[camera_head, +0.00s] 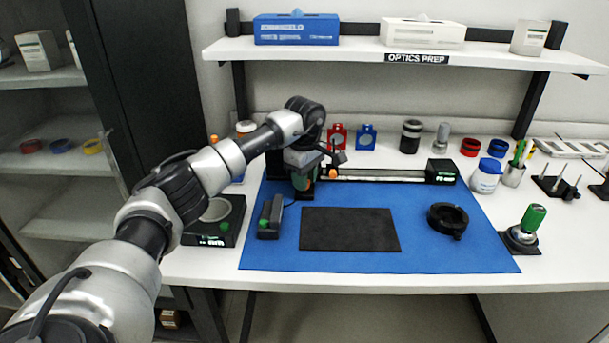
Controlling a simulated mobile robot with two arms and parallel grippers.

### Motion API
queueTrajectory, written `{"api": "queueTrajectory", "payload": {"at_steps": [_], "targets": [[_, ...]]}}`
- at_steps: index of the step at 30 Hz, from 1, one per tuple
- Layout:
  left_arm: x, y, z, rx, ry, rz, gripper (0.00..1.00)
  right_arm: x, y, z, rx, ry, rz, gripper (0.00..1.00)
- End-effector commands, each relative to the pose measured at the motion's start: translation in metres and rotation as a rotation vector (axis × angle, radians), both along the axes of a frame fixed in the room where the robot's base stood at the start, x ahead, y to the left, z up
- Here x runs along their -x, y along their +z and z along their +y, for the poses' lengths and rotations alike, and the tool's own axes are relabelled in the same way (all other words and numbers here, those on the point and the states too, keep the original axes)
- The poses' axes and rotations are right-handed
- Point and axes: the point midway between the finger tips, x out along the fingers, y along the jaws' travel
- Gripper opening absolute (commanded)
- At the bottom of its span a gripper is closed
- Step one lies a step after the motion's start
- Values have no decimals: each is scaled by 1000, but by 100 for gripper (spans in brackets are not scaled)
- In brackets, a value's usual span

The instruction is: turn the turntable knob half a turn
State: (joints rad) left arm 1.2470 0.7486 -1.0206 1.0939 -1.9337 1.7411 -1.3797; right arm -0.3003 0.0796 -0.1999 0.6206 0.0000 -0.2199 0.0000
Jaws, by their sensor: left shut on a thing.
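My left arm reaches in from the left over the blue mat (450,258). My left gripper (303,178) points down at the left end of the black rail and is shut on the turntable knob (302,183). The turntable itself is mostly hidden behind my gripper and wrist, so the knob's angle cannot be read. My right gripper is not in view.
The rail (385,176) runs right from my gripper, with an orange knob (332,174) close by. A dark box (270,217), a black pad (350,229) and a black ring (447,219) lie in front. A green-handled tool (529,222) stands right.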

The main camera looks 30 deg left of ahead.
Motion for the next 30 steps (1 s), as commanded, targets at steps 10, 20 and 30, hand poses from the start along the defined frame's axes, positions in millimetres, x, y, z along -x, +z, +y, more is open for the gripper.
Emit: {"api": "queueTrajectory", "payload": {"at_steps": [10, 20, 30], "targets": [[0, 3, 1, 0, 321, -1, 3, 0, 21, 0, 0, 0, 0, 0], [0, 3, 1, 0, 635, 0, 3, 0, 35, 0, 0, 0, 1, 0], [0, 2, 0, -1, 958, -1, 3, 0, 47, 0, 0, 0, 1, 0]]}}
